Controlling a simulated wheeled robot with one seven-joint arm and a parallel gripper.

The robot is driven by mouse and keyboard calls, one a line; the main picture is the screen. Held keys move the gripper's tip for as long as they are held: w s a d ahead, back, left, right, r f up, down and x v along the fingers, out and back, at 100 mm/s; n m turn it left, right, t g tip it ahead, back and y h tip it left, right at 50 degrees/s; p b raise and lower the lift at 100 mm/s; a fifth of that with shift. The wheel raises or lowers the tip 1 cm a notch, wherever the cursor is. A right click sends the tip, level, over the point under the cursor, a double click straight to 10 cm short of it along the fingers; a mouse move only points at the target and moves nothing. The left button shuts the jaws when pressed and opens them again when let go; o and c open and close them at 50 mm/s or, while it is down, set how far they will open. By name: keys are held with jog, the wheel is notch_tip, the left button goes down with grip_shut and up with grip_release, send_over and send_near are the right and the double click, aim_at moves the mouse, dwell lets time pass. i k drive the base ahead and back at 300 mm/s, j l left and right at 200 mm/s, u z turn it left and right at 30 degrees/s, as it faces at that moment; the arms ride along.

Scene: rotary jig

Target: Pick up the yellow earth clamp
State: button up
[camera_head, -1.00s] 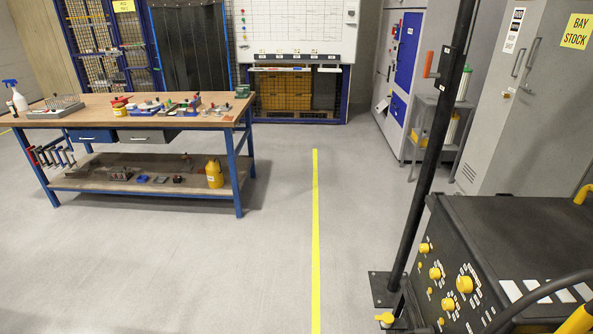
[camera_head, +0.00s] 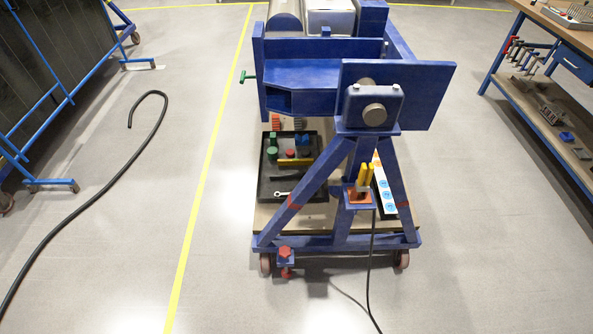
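A small yellow clamp-like piece (camera_head: 366,176), which looks like the earth clamp, stands on the near end of the blue rotary jig (camera_head: 345,88). Its two yellow prongs point upward above an orange-brown block (camera_head: 358,197) on a small blue bracket between the slanted legs. A black cable (camera_head: 369,262) runs down from there to the floor. Whether the clamp grips the block is too small to tell. My gripper is not in view.
The jig's wheeled base (camera_head: 340,240) carries a dark tray (camera_head: 272,185) of small parts. A loose black hose (camera_head: 100,202) lies on the floor at left, near blue-framed screens (camera_head: 45,120). A workbench (camera_head: 550,110) stands at right. Floor in front is mostly clear.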

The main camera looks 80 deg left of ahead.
aim_at(362, 184)
jog(key=u, duration=2.15)
jog(key=i+j+z, duration=0.1)
jog(key=j, duration=0.3)
jog(key=i+j+z, duration=0.15)
jog(key=j, duration=0.25)
jog(key=i+j+z, duration=0.1)
jog(key=j, duration=0.3)
jog(key=i+j+z, duration=0.1)
jog(key=j, duration=0.3)
jog(key=i+j+z, duration=0.1)
jog(key=j, duration=0.3)
